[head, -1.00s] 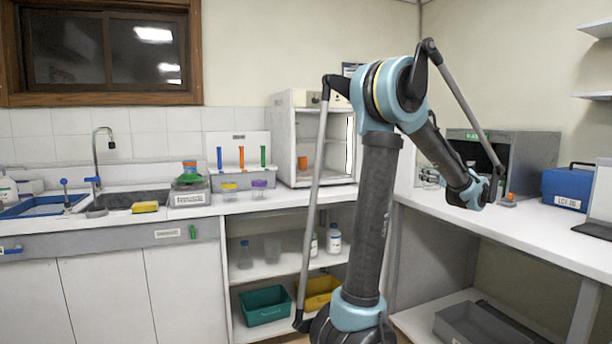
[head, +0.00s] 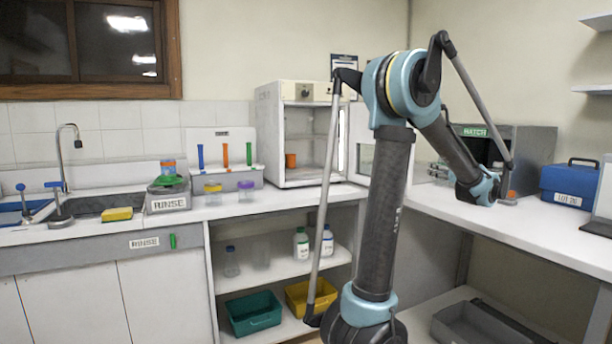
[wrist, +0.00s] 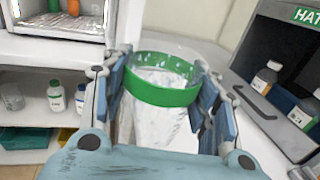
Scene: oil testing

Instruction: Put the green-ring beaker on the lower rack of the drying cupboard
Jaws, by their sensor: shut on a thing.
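In the wrist view my gripper (wrist: 162,78) is shut on the green-ring beaker (wrist: 165,94), a clear glass with a wide green band near its rim. Blue pads press on both sides of it. In the head view my gripper (head: 438,171) is partly hidden behind my arm, over the right counter, and the beaker cannot be made out. The drying cupboard (head: 271,135) stands on the back counter, left of my gripper, with its door (head: 365,155) open to the right. An orange beaker (head: 290,160) stands low inside it. My arm partly hides the open door.
A grey hatch box (head: 535,150) and a blue case (head: 570,183) stand on the right counter. A tube rack (head: 225,177) and jars stand left of the cupboard. Shelves below hold bottles and bins. The counter strip before the cupboard looks clear.

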